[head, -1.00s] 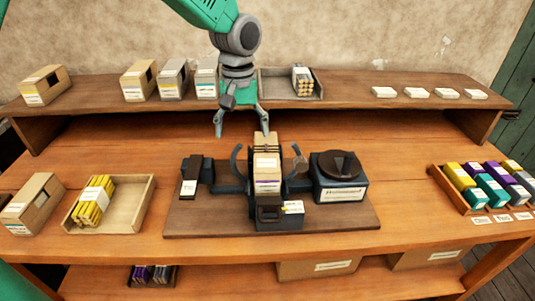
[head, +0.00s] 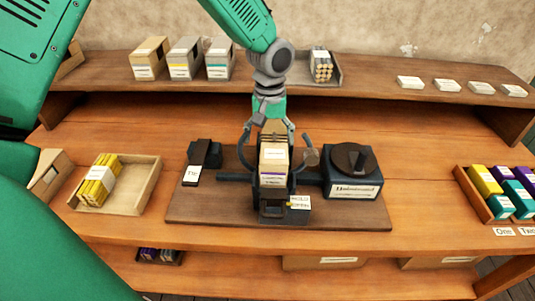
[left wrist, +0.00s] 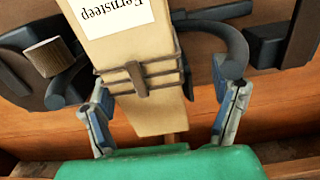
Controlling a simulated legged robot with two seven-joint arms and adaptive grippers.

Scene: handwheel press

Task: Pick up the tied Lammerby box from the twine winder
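The tied box (head: 273,160) stands upright in the twine winder (head: 230,181) at the middle of the bench. It is tan with a white label and a purple stripe low on its front. In the left wrist view the box (left wrist: 152,112) has dark twine around it, and its label reads like "Fernsteep", upside down. My left gripper (head: 269,138) is low behind the box. In the left wrist view its fingers (left wrist: 168,90) are open, one on each side of the box, with gaps on both sides. My right gripper is not in view.
Curved dark arms of the winder (left wrist: 238,50) stand close beside the box. A dark block with a round knob (head: 352,185) is to the right. A wooden tray with yellow sticks (head: 133,195) is at left. Boxes (head: 186,60) line the back shelf.

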